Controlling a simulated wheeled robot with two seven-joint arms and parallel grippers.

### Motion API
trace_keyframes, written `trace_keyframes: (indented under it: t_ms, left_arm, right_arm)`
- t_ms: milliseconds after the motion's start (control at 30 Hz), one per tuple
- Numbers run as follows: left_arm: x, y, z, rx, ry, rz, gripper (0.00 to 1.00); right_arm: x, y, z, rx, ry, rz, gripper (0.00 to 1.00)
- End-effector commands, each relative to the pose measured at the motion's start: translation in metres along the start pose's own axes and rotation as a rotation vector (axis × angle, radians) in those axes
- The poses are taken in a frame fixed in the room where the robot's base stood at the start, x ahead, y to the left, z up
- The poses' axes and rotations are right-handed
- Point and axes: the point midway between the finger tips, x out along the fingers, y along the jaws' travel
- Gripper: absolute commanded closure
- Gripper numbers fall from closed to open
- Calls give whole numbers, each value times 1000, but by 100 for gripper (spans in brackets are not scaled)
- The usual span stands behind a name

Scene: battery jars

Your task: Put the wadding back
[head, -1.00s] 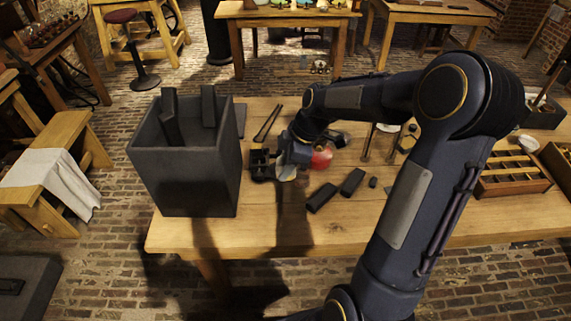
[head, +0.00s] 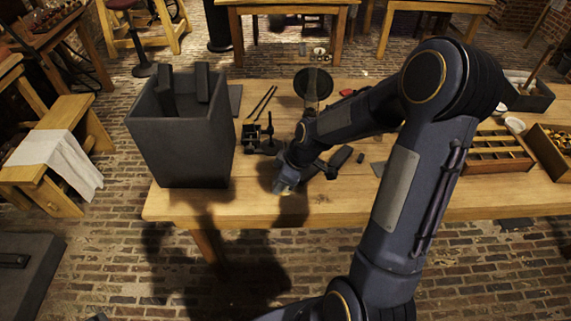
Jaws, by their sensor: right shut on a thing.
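My right gripper (head: 284,188) points down above the front part of the wooden table, right of the dark open box. It is shut on a small pale thing, mostly hidden by the fingers; I cannot tell for sure that it is the wadding. The dark box (head: 183,148) stands at the table's left end with two dark slabs (head: 203,82) upright in it. No other wadding can be made out. My left gripper is not in view.
A small black device (head: 251,134) and two thin dark rods (head: 263,103) lie right of the box. A round dark disc (head: 313,84) stands behind my forearm. A wooden compartment tray (head: 497,152) is at the right. The table's front edge is bare.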

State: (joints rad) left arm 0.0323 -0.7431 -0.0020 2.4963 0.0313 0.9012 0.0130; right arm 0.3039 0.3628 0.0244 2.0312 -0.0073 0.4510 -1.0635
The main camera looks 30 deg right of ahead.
Motion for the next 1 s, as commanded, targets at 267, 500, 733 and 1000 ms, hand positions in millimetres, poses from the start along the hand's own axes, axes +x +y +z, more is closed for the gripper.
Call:
trace_keyframes:
  t_ms: [267,500,733,1000]
  left_arm:
    - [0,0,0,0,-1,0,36]
    - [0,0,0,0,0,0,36]
    - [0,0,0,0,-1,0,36]
    - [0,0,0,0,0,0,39]
  right_arm:
    - [77,-35,20,285,-12,109,81]
    - [131,-54,36,519,-8,210,81]
    - [166,-67,45,663,-5,273,81]
    - [170,-68,45,692,11,278,81]
